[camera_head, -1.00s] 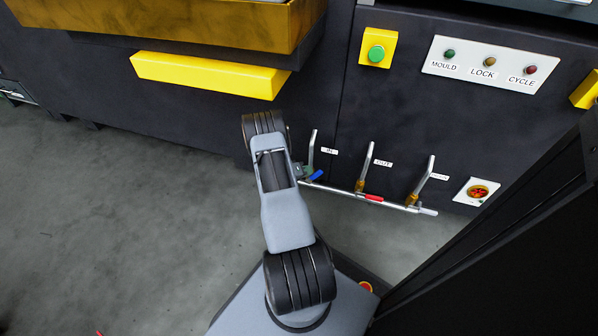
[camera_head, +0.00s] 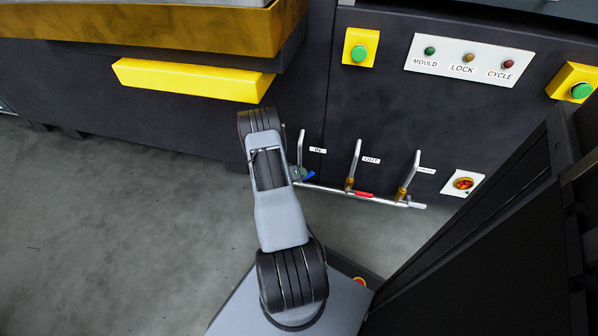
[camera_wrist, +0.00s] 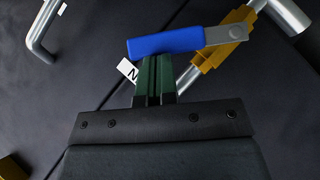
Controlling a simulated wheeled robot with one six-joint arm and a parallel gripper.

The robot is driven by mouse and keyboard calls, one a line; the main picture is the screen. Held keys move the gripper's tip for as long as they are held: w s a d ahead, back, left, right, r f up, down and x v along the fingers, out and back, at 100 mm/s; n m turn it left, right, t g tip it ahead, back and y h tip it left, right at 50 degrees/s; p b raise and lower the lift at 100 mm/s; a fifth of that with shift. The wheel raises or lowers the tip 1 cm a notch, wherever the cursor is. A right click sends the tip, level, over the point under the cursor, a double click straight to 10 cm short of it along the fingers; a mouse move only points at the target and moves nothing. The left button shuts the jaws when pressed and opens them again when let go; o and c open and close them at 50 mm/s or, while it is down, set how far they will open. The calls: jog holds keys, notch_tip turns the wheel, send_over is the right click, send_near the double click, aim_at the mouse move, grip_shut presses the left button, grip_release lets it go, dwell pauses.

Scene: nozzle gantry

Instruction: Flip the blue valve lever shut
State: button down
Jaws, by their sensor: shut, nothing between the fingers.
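The blue valve lever (camera_wrist: 165,42) lies across the top of my fingers in the wrist view. Its grey metal end sits on the brass valve body (camera_wrist: 222,42), and it stands at an angle to the pipe. My gripper (camera_wrist: 155,62) is shut and empty, with its green fingertips right at the near edge of the blue handle. I cannot tell whether they touch it. In the head view, the blue lever (camera_head: 309,176) shows small beside my arm at the IN pipe, and my gripper is mostly hidden behind my arm.
A silver manifold pipe (camera_head: 333,188) runs right, with a red lever (camera_head: 364,194) at the OUT branch. Upright pipes rise from it against the dark machine front. A yellow bar (camera_head: 192,79) juts out above my arm. Grey floor (camera_head: 120,230) is open at left.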

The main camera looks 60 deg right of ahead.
jog(key=s+d+f+m+t+y, duration=0.1)
jog(key=s+f+m+t, duration=0.1)
jog(key=s+f+t, duration=0.1)
jog(key=shift+s+d+f+y, duration=0.35)
jog(key=shift+s+f, duration=0.35)
jog(key=shift+s, duration=0.35)
jog(key=shift+s+f+b, duration=0.1)
jog(key=shift+f+b, duration=0.05)
jog(key=shift+b, duration=0.15)
jog(key=p+v, duration=0.5)
jog(key=v, duration=0.9)
jog(key=shift+p, duration=0.3)
